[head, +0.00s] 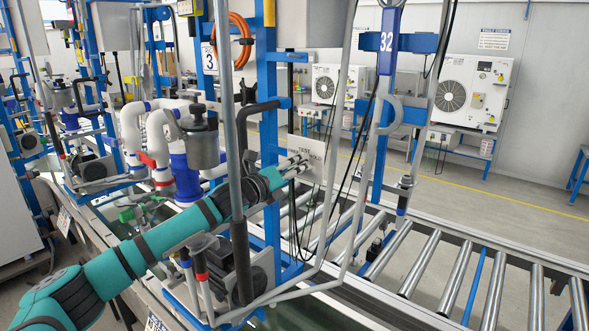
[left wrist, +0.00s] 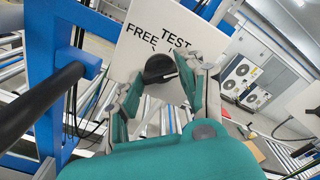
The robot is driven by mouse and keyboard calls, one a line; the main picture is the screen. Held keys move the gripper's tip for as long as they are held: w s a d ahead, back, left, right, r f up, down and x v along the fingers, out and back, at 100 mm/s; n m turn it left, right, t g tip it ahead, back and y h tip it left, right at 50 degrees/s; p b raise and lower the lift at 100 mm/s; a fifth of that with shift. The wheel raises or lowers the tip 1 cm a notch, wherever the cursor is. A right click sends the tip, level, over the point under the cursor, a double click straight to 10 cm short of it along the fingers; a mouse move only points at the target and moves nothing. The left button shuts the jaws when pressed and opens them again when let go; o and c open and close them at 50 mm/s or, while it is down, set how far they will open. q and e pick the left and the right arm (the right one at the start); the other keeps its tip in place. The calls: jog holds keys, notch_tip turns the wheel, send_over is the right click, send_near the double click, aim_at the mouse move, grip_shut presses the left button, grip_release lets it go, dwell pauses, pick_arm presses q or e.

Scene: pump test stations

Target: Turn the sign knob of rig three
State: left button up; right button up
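The white sign (head: 316,150) of the rig with the "3" plate (head: 209,58) stands above the rollers. In the left wrist view, the sign plate (left wrist: 150,32) reads "FREE" and "TEST" and shows tilted. Its black knob (left wrist: 160,68) is at the plate's middle. My left gripper (head: 297,163) reaches the sign from the left. In the left wrist view, its fingers (left wrist: 160,80) are spread on either side of the knob; I cannot tell whether they touch it. The knob is hidden in the head view. My right gripper is not in view.
A blue post (left wrist: 43,80) and a dark pipe (left wrist: 45,104) are close to the left of my gripper. A roller conveyor (head: 455,270) runs to the right. White fan units (head: 474,92) stand by the wall.

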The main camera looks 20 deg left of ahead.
pick_arm(q)
jog(key=o, duration=0.4)
jog(key=shift+f, duration=0.15)
jog(key=v, duration=1.2)
